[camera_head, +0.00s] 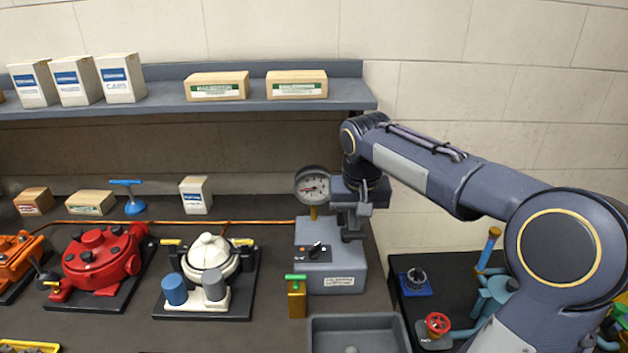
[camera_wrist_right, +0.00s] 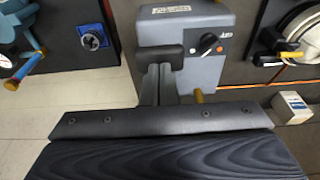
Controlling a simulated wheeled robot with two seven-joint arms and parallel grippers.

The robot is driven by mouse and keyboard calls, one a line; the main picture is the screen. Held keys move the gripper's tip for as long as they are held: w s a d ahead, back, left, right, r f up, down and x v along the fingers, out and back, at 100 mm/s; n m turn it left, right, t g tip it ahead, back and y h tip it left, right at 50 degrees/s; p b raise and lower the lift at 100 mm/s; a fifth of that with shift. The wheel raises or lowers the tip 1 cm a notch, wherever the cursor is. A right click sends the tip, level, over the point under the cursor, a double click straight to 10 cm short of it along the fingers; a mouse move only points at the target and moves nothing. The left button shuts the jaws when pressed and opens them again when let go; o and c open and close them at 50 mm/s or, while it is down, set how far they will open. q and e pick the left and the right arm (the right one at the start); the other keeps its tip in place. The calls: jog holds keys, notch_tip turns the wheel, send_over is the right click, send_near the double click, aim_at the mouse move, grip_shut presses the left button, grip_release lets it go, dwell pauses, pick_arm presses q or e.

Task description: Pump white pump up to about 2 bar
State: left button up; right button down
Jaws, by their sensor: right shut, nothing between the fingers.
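The white pump (camera_head: 208,252) sits on a dark base plate on the bench, with blue and grey cylinders at its front and yellow handles at its sides. Part of it shows at the right edge of the right wrist view (camera_wrist_right: 303,22). A round gauge (camera_head: 313,186) stands on a brass stem behind the grey control box (camera_head: 345,277); its reading is too small to tell. The box has a black rotary knob (camera_head: 317,250). My right gripper (camera_head: 351,236) is shut and empty, pointing down over the box's back right part. My left gripper is not in view.
A red pump (camera_head: 100,257) and an orange one (camera_head: 18,258) stand left. A brass valve with a green handle (camera_head: 296,296) and a grey tray (camera_head: 357,322) lie in front of the box. A lower table with a red-wheel valve (camera_head: 437,325) is at right.

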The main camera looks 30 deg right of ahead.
aim_at(354, 234)
jog(key=shift+f, duration=0.2)
dwell(0.4)
jog(key=shift+f+b, duration=1.85)
jog(key=shift+f, duration=0.45)
notch_tip(354, 234, up, 5)
jog(key=p, duration=0.4)
jog(key=shift+p, duration=0.3)
jog(key=shift+f, duration=0.15)
